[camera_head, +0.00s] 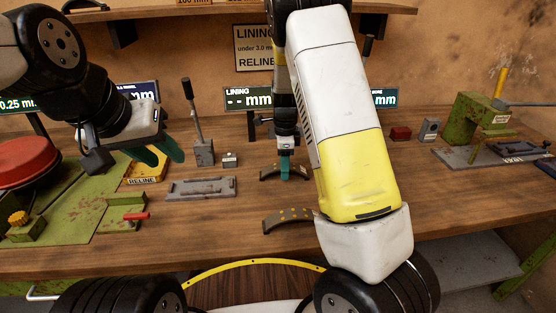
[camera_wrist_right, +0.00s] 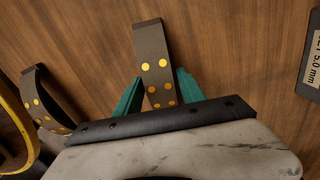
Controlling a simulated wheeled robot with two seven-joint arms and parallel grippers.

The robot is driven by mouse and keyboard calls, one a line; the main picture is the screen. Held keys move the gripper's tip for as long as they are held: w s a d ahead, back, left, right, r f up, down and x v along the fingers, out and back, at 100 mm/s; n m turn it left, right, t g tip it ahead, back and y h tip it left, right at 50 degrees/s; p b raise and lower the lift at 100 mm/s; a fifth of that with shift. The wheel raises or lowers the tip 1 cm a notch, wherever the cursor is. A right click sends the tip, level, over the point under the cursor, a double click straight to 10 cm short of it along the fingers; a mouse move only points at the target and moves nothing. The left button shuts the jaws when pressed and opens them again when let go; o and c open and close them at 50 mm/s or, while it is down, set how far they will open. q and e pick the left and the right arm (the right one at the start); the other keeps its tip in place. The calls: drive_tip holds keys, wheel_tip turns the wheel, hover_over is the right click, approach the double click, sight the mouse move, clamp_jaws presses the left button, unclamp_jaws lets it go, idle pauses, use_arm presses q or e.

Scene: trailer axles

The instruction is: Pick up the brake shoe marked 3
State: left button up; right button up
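A dark curved brake shoe with yellow dots (camera_head: 268,174) lies on the bench under my right gripper (camera_head: 286,172). In the right wrist view the same shoe (camera_wrist_right: 151,48) runs between the teal fingers of the right gripper (camera_wrist_right: 159,78). The fingers stand apart on either side of it; firm contact does not show. A second dotted shoe (camera_head: 285,218) lies nearer the bench's front, partly hidden by my right arm, and also shows at left in the right wrist view (camera_wrist_right: 43,97). I can read no number on either shoe. My left gripper (camera_head: 163,156) is open and empty above the left bench.
A flat grey plate (camera_head: 201,188) lies left of the shoes. A lever stand (camera_head: 203,150) and display boards (camera_head: 248,98) stand behind. A green press (camera_head: 478,122) is at right. A red drum (camera_head: 25,160) and green plate (camera_head: 75,215) are at left.

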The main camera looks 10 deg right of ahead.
clamp_jaws()
drive_tip(key=shift+r, duration=0.15)
